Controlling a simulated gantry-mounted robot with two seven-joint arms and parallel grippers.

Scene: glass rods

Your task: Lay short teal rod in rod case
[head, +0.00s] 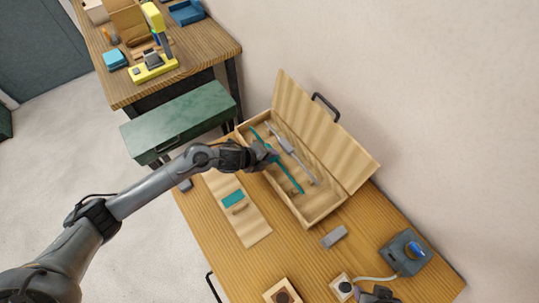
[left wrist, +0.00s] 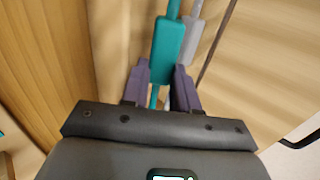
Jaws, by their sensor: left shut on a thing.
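The teal rod (head: 290,177) has a thicker middle part and lies lengthwise along the open wooden rod case (head: 311,222), within its outline. My left gripper (head: 268,157) is over the case's left side and shut on the rod. In the left wrist view, its two fingers (left wrist: 160,88) flank the teal rod (left wrist: 168,48) at the lower end of its thicker part. A grey rod (head: 301,164) lies beside it in the case, roughly parallel; it also shows in the left wrist view (left wrist: 193,40). I cannot tell whether the teal rod touches the case's supports.
The case's lid (head: 335,140) stands open towards the wall. A pale board (head: 252,229) with a teal patch lies left of the case. A grey block (head: 334,236) and a blue-grey device (head: 405,252) are to the right. A dark part, possibly my right gripper (head: 379,295), shows at the bottom edge.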

